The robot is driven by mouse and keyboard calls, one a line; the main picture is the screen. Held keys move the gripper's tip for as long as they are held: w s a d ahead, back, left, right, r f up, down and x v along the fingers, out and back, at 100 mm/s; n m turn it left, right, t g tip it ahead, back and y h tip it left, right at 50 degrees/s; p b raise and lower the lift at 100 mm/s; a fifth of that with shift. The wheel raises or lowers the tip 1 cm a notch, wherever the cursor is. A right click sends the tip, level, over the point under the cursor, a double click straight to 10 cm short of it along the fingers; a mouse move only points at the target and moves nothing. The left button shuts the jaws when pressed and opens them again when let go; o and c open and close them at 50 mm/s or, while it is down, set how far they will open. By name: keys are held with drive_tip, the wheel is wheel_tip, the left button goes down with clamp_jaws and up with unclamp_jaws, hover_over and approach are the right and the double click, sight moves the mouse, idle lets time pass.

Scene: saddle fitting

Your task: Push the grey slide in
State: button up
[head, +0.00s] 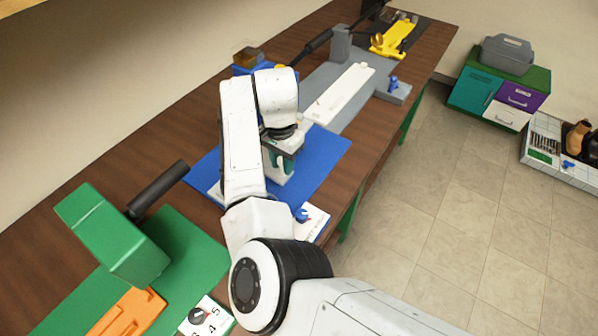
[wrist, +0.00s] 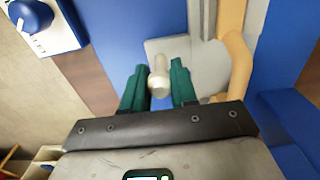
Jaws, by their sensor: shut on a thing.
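My gripper (wrist: 158,76) has green fingers, shut on a pale round-ended knob (wrist: 160,73) in the wrist view. Behind the knob lies a light grey plate (wrist: 207,68), which looks like the grey slide; I cannot tell for sure that the knob is fixed to it. In the head view my gripper (head: 279,165) points down over the blue mat (head: 325,150), and my arm hides most of the fitting there. How far in the slide sits cannot be seen.
A tan bar (wrist: 237,45) runs beside the grey plate. A blue dial on a white panel (head: 314,222) sits at the mat's front edge. A green press (head: 110,235) stands at left; a grey station with a white strip (head: 340,95) lies beyond. Open floor is at right.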

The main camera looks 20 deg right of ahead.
drive_tip(key=shift+w+a+b, duration=0.9)
drive_tip(key=shift+w+b, duration=0.1)
drive_tip(key=shift+w, duration=0.2)
drive_tip(key=shift+o, duration=1)
drive_tip(key=shift+w+a+r, duration=0.1)
drive_tip(key=o, duration=0.6)
drive_tip(key=shift+w+a, duration=0.1)
drive_tip(key=shift+r, duration=0.1)
